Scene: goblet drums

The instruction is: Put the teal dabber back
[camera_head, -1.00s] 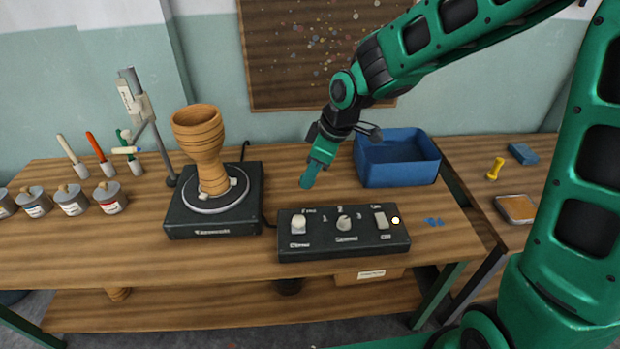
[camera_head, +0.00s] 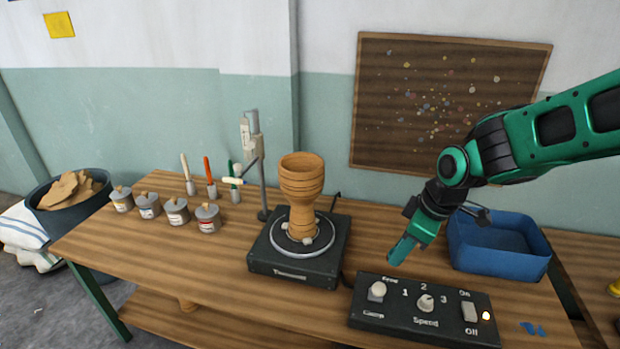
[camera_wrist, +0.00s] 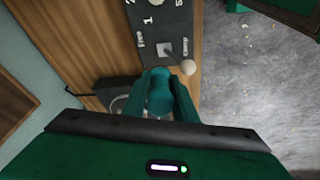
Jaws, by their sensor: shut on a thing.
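My gripper (camera_head: 412,243) is over the table, above and behind the control box. It is shut on the teal dabber (camera_wrist: 160,88), a rounded teal piece between the fingers in the wrist view. The dabber's lower end (camera_head: 401,252) points down and left in the head view; its far end is hidden by the gripper. At the left back of the table, cream, red and green handled tools (camera_head: 208,172) stand in small white holders, beside several lidded pots (camera_head: 176,211).
A clay goblet (camera_head: 302,190) stands on a turntable (camera_head: 265,262), with a metal stand (camera_head: 262,185) behind it. The control box (camera_head: 395,318) lies below my gripper. A blue bin (camera_head: 495,262) is to the right. Bare tabletop lies at the left front.

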